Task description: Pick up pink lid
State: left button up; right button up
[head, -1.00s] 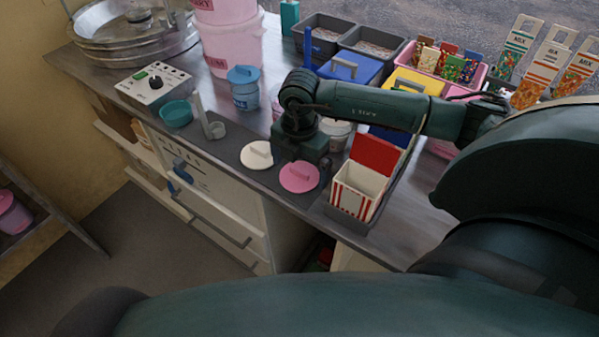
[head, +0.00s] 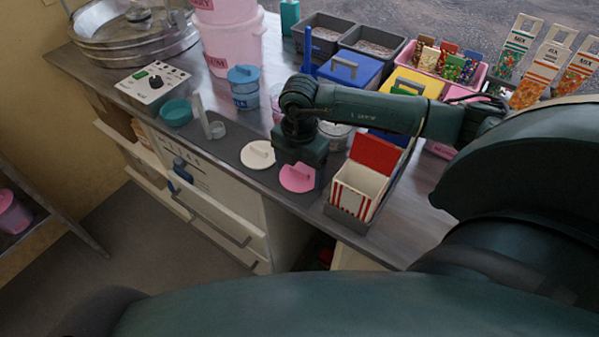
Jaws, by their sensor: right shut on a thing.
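The pink lid (head: 294,183) is a round disc at the front edge of the counter, on the dark mat. My right gripper (head: 300,167) is above it, pointing down, and is shut on the lid's handle. The fingers and the handle are mostly hidden by the gripper body. I cannot tell whether the lid is clear of the mat. The cream lid (head: 258,155) lies just left of it. My left gripper is not in view.
A red-and-white striped box (head: 357,187) with a red flap stands close right of the gripper. A blue-lidded jar (head: 244,92), a teal bowl (head: 176,112) and a control box (head: 153,84) stand to the left. Bins and a pink tub are behind.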

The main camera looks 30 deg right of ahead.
aim_at(299, 170)
jog(key=shift+r, duration=0.1)
notch_tip(299, 170, up, 10)
jog(key=shift+b, duration=0.45)
